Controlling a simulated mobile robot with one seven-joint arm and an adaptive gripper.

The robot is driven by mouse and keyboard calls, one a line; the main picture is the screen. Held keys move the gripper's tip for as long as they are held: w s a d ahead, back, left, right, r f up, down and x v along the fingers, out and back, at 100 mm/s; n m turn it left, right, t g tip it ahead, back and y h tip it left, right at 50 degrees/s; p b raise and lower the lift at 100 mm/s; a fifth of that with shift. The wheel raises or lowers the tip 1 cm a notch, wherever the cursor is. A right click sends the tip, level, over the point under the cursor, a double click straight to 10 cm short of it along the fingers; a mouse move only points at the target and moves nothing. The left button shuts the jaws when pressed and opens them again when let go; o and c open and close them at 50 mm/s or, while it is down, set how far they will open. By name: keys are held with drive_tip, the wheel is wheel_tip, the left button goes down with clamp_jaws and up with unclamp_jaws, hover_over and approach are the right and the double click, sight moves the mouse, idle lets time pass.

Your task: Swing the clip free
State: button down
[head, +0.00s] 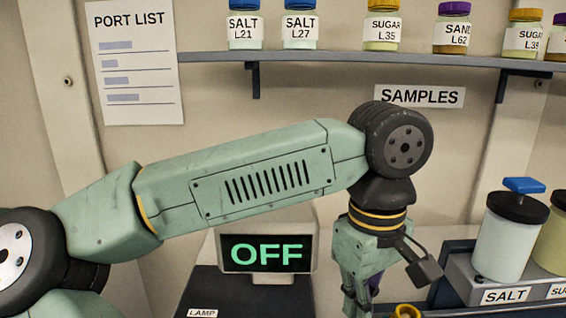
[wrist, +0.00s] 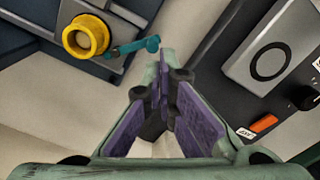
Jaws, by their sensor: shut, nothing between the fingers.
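A teal clip (wrist: 130,48) shows in the wrist view. It reaches from beside a yellow ring-shaped port (wrist: 86,36) to a rounded end close to my fingertips. My gripper (wrist: 166,62) is shut and empty. Its tips appear just right of the clip's rounded end, but I cannot tell whether they touch it. In the head view my gripper (head: 362,306) points down right of the OFF screen, and the yellow port (head: 407,311) is cut by the bottom edge. I cannot make out the clip in the head view.
The screen (head: 267,253) reads OFF above a dark lamp box (head: 240,292). In the wrist view a dark panel with an orange switch (wrist: 263,124) and a knob lies at right. Lidded salt (head: 503,240) and sugar jars stand at right. A shelf (head: 300,59) of jars runs behind.

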drive_tip(key=shift+f, duration=0.1)
idle(0.3)
drive_tip(key=shift+f+b, duration=1.15)
drive_tip(key=shift+f, duration=0.4)
drive_tip(key=shift+f, duration=0.1)
drive_tip(key=shift+s+d, duration=0.1)
drive_tip(key=shift+s+d, duration=0.3)
drive_tip(key=shift+s, duration=0.2)
